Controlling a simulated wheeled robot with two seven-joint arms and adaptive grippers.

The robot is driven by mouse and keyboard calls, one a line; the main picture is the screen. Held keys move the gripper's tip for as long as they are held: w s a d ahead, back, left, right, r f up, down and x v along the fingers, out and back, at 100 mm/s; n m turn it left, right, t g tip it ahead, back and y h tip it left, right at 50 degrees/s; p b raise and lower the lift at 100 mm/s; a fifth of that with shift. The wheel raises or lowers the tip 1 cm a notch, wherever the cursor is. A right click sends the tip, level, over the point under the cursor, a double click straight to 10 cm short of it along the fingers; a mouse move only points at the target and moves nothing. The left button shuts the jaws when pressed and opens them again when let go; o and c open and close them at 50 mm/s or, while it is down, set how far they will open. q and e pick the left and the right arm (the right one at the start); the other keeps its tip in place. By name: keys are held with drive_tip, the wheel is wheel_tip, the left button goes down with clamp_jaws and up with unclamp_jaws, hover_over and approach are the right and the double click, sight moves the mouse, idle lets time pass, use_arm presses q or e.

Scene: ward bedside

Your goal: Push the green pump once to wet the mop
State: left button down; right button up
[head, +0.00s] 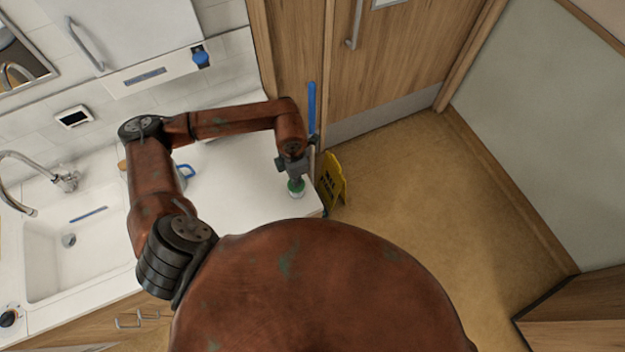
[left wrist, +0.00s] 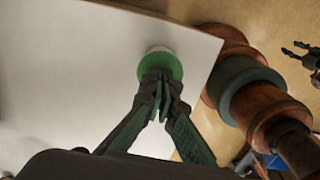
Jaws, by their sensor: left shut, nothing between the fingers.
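The green pump (head: 296,186) stands near the right front corner of the white counter (head: 240,190), with a pale base showing under it. My left gripper (head: 294,172) points down over it. In the left wrist view the green top of the pump (left wrist: 158,58) is a round disc, and my left gripper's shut fingertips (left wrist: 160,82) overlap its near edge with nothing between them. Whether they touch or press it, I cannot tell. A blue pole (head: 311,108), perhaps the mop's handle, stands upright beyond the counter; no mop head is visible. My right gripper (left wrist: 303,56) is empty, its fingers apart.
A yellow floor sign (head: 331,180) stands beside the counter's right end. A sink (head: 75,245) with a tap is at the left, and a blue-handled item (head: 185,170) is partly behind my left arm. The floor (head: 430,190) to the right is clear.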

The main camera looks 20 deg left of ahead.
use_arm(q)
drive_tip(key=shift+f, duration=0.3)
drive_tip(key=shift+r, duration=0.25)
drive_tip(key=shift+r+p, duration=0.35)
drive_tip(key=shift+r, duration=0.35)
drive_tip(key=shift+r+p, duration=0.4)
drive_tip(key=shift+r, duration=0.75)
drive_tip(key=shift+r, duration=0.1)
